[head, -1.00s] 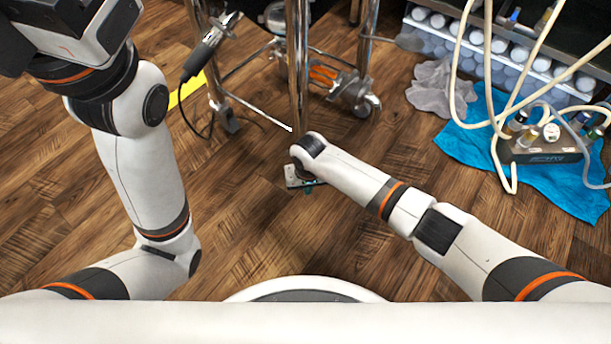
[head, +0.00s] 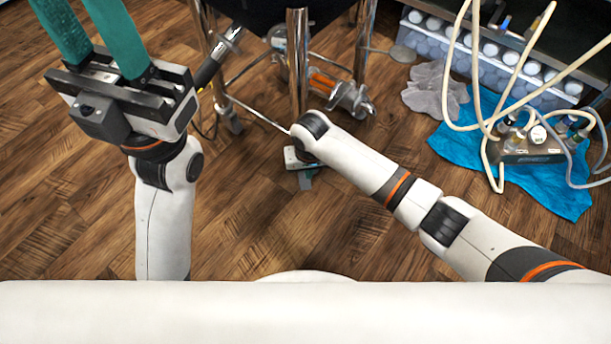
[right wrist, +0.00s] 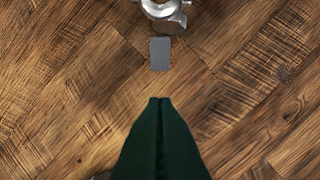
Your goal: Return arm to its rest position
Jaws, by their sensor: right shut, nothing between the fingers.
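My right gripper (head: 304,172) points down over the wood floor near the middle of the head view, beside a steel leg of a stand. Its dark green fingers (right wrist: 160,115) are pressed together and empty in the right wrist view. My left gripper (head: 88,32) is raised at the upper left of the head view. Its two teal fingers stand apart with nothing seen between them; their tips are cut off by the top edge.
The steel stand (head: 297,65) has a valve with an orange handle (head: 322,80). A pump box (head: 530,147) with looped hoses sits on a blue cloth (head: 455,150) at right, near a grey rag (head: 435,88) and a bottle crate (head: 490,75).

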